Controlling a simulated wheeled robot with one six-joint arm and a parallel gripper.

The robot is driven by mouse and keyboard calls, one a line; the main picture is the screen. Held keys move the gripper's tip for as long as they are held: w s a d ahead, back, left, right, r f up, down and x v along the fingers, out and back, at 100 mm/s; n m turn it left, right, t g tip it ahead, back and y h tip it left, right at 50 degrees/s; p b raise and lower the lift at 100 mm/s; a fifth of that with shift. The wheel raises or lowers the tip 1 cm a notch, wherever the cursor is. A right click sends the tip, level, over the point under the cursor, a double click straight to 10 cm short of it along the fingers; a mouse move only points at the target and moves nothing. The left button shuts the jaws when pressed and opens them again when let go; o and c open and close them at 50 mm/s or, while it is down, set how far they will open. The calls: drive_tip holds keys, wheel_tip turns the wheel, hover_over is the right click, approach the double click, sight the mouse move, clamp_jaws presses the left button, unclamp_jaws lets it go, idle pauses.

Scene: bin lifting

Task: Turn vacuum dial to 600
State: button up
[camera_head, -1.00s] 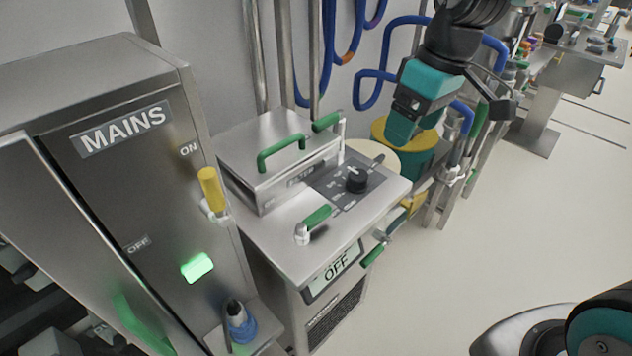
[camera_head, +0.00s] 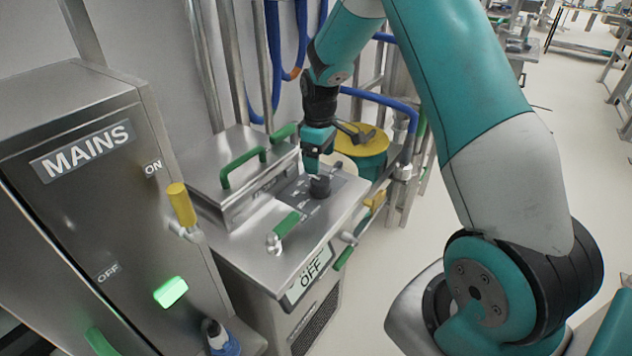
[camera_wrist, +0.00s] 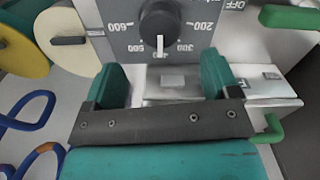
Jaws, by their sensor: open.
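The black vacuum dial (camera_head: 320,187) sits on a grey panel on top of the steel unit. In the wrist view the dial (camera_wrist: 159,26) is at the top centre, its white pointer line facing down in the picture, between the 500 and 300 marks. The 600 mark is left of the dial, 200 and OFF are to its right. My gripper (camera_head: 314,158) is just above the dial in the head view. In the wrist view its green fingers (camera_wrist: 162,78) are spread apart with nothing between them; the dial lies beyond the tips.
A steel lid with a green handle (camera_head: 242,166) is left of the dial, and a green-handled lever (camera_head: 285,226) is in front. The MAINS cabinet (camera_head: 95,185) has its yellow switch (camera_head: 181,204) near ON. A yellow-topped bin (camera_head: 362,140) stands behind.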

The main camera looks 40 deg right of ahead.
sight(318, 179)
wheel_tip(318, 179, down, 8)
drive_tip(key=shift+f+p, duration=0.25)
drive_tip(key=shift+p, duration=0.3)
drive_tip(key=shift+a, duration=0.1)
drive_tip(key=c, duration=0.9)
